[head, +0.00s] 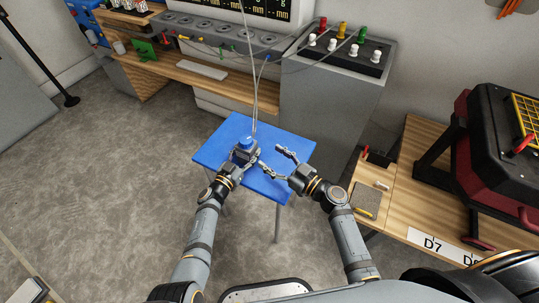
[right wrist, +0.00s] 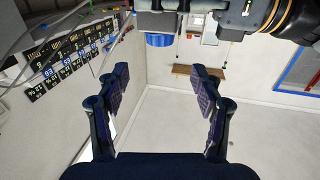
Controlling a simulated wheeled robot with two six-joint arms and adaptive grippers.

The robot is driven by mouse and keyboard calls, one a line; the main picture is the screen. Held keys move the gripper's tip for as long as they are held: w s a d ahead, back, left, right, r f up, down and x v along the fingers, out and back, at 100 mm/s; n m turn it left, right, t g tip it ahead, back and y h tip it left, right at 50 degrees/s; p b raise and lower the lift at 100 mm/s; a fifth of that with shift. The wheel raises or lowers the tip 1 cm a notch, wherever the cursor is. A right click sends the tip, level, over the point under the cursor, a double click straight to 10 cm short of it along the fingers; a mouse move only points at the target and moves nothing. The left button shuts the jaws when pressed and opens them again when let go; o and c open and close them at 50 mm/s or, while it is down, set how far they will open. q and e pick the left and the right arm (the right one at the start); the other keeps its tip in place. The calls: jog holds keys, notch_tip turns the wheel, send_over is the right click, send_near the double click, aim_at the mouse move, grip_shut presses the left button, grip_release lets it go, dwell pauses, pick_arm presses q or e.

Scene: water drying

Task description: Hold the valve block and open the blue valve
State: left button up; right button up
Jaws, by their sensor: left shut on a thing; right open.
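The valve block (head: 246,155) is a small dark grey block over the blue table, with the blue valve (head: 245,142) as a round knob on top. My left gripper (head: 242,160) is shut on the block and partly hides it. My right gripper (head: 269,160) is open and empty, to the right of the block, its fingers toward it. In the right wrist view, the ribbed blue valve (right wrist: 160,40) hangs upside down below the block (right wrist: 157,22) at the top edge. The open fingers of the right gripper (right wrist: 160,73) are apart from it.
The blue table (head: 287,150) is otherwise mostly clear. Thin hoses (head: 254,85) run from the block area up to a grey cabinet (head: 325,95) and bench behind. A wooden bench (head: 385,190) with a black and red case (head: 490,150) stands at the right. Grey floor is free at the left.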

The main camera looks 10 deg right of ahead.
aim_at(253, 141)
jog(key=shift+w+f, duration=0.1)
jog(key=shift+w, duration=0.05)
jog(key=shift+c, duration=1.3)
jog(key=w+n+g+y, duration=0.1)
jog(key=w, duration=0.1)
jog(key=w+f+n+g, duration=0.1)
jog(key=w+g, duration=0.1)
jog(key=w+f+n+g+y, duration=0.1)
jog(key=w+g, duration=0.1)
jog(key=shift+w+a+f+y, duration=0.15)
jog(key=shift+w+f+y, duration=0.1)
jog(key=shift+w+y, duration=0.05)
jog(key=shift+c, duration=0.6)
jog(key=shift+a+r+n+g+y, duration=0.1)
jog(key=shift+r+n+g+y, duration=0.15)
jog(key=shift+n+g+y, duration=0.35)
jog(key=shift+s+r+n+g+y, duration=0.15)
jog(key=shift+r+n+g+y, duration=0.65)
jog(key=shift+n+g, duration=0.15)
jog(key=x, duration=1.2)
grip_shut()
